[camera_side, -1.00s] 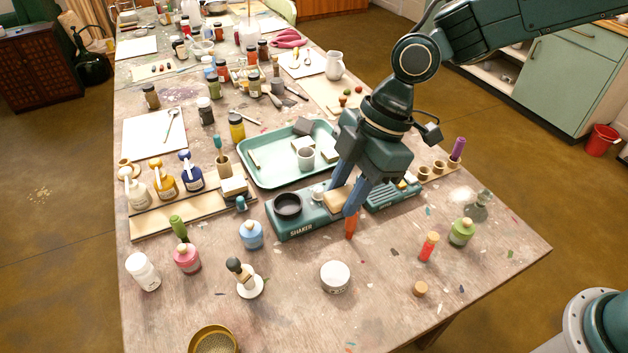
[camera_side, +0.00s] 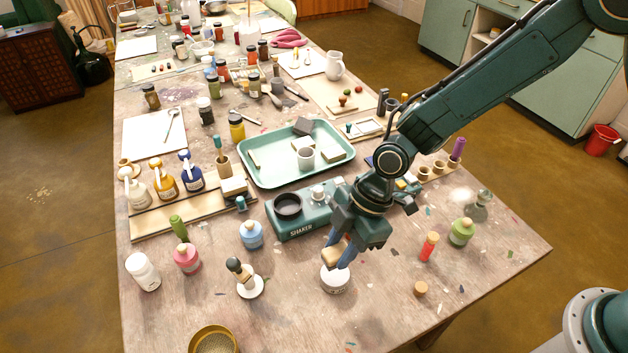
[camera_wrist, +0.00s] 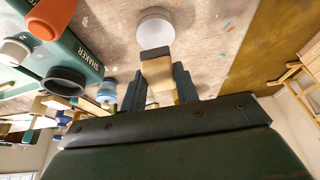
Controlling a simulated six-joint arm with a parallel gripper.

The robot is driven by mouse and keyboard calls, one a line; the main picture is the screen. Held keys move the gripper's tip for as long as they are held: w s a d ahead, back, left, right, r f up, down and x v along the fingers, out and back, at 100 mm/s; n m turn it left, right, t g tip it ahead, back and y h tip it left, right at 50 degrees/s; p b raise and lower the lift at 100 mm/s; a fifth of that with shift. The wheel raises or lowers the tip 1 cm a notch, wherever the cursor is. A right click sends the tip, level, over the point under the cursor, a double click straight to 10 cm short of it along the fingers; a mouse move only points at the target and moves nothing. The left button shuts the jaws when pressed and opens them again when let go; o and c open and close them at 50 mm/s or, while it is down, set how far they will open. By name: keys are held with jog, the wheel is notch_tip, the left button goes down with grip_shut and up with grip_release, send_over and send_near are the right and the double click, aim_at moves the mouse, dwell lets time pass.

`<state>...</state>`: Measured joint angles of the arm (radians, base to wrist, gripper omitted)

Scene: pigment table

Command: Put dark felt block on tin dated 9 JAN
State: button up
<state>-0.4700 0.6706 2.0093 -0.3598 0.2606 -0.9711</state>
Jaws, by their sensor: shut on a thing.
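My gripper (camera_side: 338,256) is shut on a tan block (camera_side: 332,257) with a dark face at its far end. In the wrist view the block (camera_wrist: 158,72) sits between the two fingers, its dark face pointing toward the tin. A round pale tin (camera_side: 335,283) stands on the table directly below the block. It also shows beyond the block in the wrist view (camera_wrist: 155,24). I cannot tell whether block and tin touch. The block partly hides the tin's top, and no date is readable.
The green tray (camera_side: 252,178) also holds a grey cup and pale blocks. The shaker (camera_side: 290,227) is behind my gripper. A small cork (camera_side: 420,288) lies to the right.

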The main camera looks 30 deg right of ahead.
aim_at(338, 272)
jog(key=shift+f, duration=0.5)
jog(key=shift+f, duration=1.9)
jog(key=shift+f, duration=0.15)
jog(key=o, duration=0.9)
jog(key=shift+o, duration=0.2)
jog(key=v, duration=1.2)
jog(key=shift+r, duration=0.25)
